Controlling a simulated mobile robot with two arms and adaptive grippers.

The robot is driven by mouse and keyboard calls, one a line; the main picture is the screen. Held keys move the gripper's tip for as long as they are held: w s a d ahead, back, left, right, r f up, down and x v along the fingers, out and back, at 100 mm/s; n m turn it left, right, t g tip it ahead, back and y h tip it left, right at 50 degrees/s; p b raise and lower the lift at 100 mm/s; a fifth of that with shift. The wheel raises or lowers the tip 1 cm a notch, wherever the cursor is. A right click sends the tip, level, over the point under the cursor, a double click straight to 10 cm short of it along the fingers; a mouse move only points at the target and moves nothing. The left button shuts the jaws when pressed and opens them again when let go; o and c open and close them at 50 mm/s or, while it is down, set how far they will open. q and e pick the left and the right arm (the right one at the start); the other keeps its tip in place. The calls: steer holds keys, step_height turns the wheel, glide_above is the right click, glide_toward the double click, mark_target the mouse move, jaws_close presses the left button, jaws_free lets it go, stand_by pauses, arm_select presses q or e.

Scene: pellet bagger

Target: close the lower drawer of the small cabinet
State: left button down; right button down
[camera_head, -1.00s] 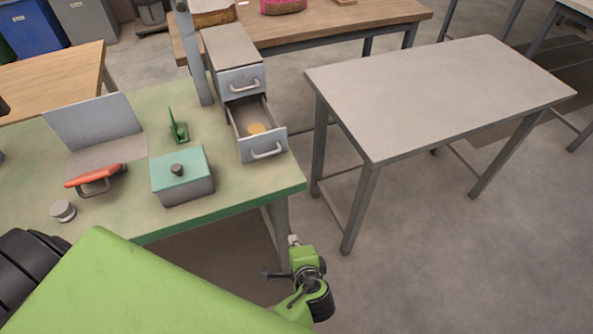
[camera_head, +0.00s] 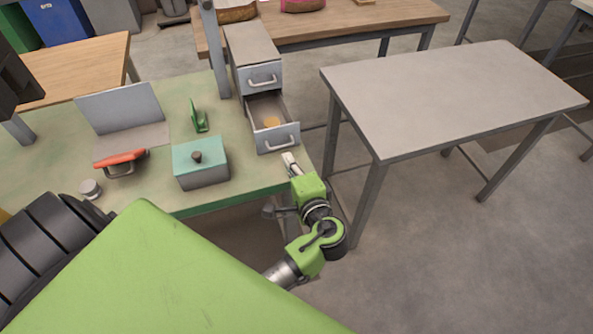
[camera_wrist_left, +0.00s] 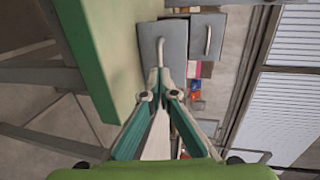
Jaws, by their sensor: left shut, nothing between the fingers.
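The small grey cabinet (camera_head: 250,45) stands at the back right of the green table. Its lower drawer (camera_head: 278,138) is pulled out toward me, with a round yellow-orange item (camera_head: 271,122) inside. The upper drawer (camera_head: 262,77) is shut. My left gripper (camera_head: 289,159) is shut and empty, just in front of and below the lower drawer's front. In the left wrist view, the gripper's fingertips (camera_wrist_left: 160,78) point at the lower drawer's front (camera_wrist_left: 152,48), close to its handle; I cannot tell whether they touch. My right gripper is not in view.
On the green table (camera_head: 100,180) stand a teal-topped box (camera_head: 202,165), a green bracket (camera_head: 198,118), an open grey case (camera_head: 120,110) with a red-handled item and a small grey cylinder (camera_head: 90,188). A bare grey table (camera_head: 450,95) stands to the right.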

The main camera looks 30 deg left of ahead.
mark_target(270, 118)
arm_select(q)
steer(key=x, duration=0.3)
steer(key=shift+w+a+f+p, duration=0.1)
steer(key=shift+w+a+p, duration=0.05)
steer(key=shift+w+p, duration=0.15)
steer(key=shift+a, duration=0.1)
steer(key=r+b+x, duration=0.1)
steer(key=x, duration=0.4)
steer(key=b+x, duration=0.1)
steer(key=x, duration=0.4)
steer(key=r+b+x, duration=0.1)
steer(key=x, duration=0.4)
steer(key=shift+w+a+r, duration=0.1)
steer(key=shift+w+r, duration=0.25)
steer(key=shift+r, duration=0.05)
steer(key=shift+w+a, duration=0.4)
steer(key=shift+a, duration=0.05)
steer(key=shift+r, duration=0.3)
steer(key=shift+a, duration=0.1)
steer(key=shift+r, duration=0.1)
